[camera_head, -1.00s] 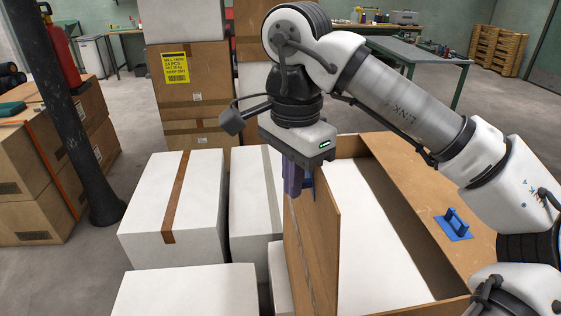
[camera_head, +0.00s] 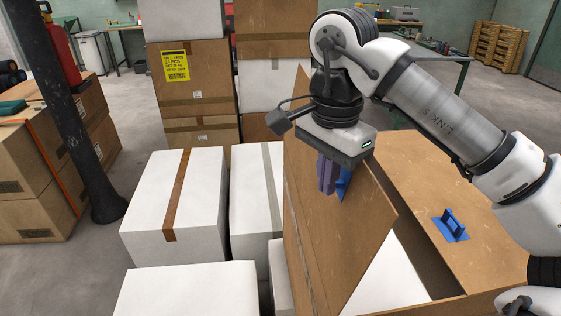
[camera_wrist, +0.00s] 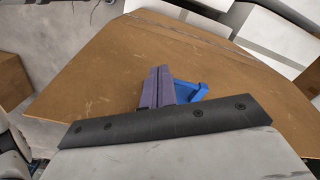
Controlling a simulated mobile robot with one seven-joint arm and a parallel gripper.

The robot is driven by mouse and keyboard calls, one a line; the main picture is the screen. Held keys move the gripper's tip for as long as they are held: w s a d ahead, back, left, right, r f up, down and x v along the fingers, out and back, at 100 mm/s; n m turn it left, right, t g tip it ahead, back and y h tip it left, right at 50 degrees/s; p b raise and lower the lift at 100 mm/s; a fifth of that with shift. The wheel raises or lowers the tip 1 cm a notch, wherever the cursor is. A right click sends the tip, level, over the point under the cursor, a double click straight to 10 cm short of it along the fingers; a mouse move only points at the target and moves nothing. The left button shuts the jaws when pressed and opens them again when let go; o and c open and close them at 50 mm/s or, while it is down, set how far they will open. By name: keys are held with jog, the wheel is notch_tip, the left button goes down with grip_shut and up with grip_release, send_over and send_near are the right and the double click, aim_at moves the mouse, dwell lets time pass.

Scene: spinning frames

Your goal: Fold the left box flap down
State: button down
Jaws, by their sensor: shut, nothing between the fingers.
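The left box flap (camera_head: 335,235) is a brown panel hinged along the box's left edge. It leans to the right over the opening, part-way down, and covers part of the white contents (camera_head: 395,275). A blue handle (camera_head: 343,184) sits on its outer face, partly hidden by my fingers. My gripper (camera_head: 326,188) is shut and empty, its purple fingers against or very close to that face beside the handle. The wrist view shows the shut fingers (camera_wrist: 158,86), the blue handle (camera_wrist: 190,91) just right of them, and the flap (camera_wrist: 95,75) spread beneath.
The right flap (camera_head: 415,180) lies flat with its own blue handle (camera_head: 451,225). White boxes (camera_head: 175,205) stand close on the left. Stacked cartons (camera_head: 200,90) rise behind, and a dark post (camera_head: 75,120) stands farther left. Open floor lies behind the box, toward a worktable.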

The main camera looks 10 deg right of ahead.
jog(key=shift+d, duration=0.1)
jog(key=shift+d+f+p, duration=0.15)
jog(key=shift+d+f, duration=0.05)
jog(key=shift+d, duration=1.3)
jog(key=shift+d+f+p, duration=0.15)
jog(key=shift+d, duration=1.35)
jog(key=d+f+b, duration=0.1)
jog(key=d+f, duration=0.1)
jog(key=d, duration=0.3)
jog(key=shift+d+f, duration=0.3)
jog(key=shift+d, duration=0.05)
jog(key=shift+d+f, duration=0.1)
